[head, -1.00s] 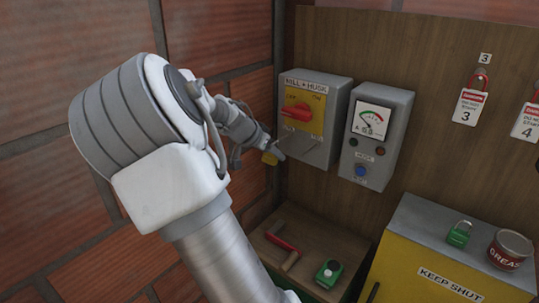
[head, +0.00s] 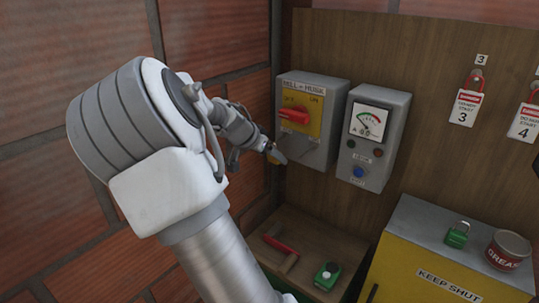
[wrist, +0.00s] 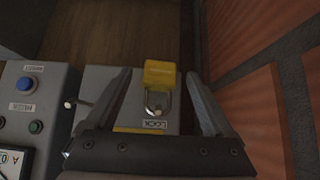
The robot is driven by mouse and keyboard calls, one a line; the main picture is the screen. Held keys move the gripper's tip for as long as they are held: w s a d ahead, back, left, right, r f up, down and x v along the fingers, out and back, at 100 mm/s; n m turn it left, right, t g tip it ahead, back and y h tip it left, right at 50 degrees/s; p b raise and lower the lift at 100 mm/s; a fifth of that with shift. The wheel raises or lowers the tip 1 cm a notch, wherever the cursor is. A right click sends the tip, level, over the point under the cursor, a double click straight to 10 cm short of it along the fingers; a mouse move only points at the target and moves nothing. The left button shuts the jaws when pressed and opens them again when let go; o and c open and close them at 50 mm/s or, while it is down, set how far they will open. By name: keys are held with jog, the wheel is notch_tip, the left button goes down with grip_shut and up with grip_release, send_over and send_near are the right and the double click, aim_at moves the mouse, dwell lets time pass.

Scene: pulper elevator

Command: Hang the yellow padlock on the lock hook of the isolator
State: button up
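The yellow padlock (wrist: 158,73) is in the wrist view, its body toward the top and its shackle toward the isolator (wrist: 140,118). The shackle appears to be around the lock hook beside the LOCK label; the exact contact is too small to tell. The isolator's red handle (head: 294,115) points left on a yellow plate. In the head view the padlock is mostly hidden by the gripper.
A meter box (head: 374,135) with buttons hangs close right of the isolator. A brick wall (wrist: 240,100) is near the gripper. Below are a shelf with a red-handled tool (head: 280,246) and a green item (head: 327,276). A green padlock (head: 457,234) stands on the yellow cabinet.

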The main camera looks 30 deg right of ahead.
jog(key=shift+a, duration=0.1)
jog(key=b+v, duration=0.1)
jog(key=v, duration=1.6)
jog(key=s+a+f+n+y, duration=0.2)
jog(key=s+f+n+y, duration=0.25)
jog(key=s+f, duration=0.25)
jog(key=s+a+n+t+y, duration=0.2)
jog(key=s+a+n+y, duration=0.2)
jog(key=s+a+n, duration=0.5)
jog(key=s+a, duration=0.3)
jog(key=s, duration=0.5)
jog(key=shift+n+t+b, duration=0.3)
jog(key=shift+n+t, duration=0.05)
jog(key=shift+t, duration=0.05)
jog(key=shift+a, duration=0.1)
jog(key=c, duration=0.6)
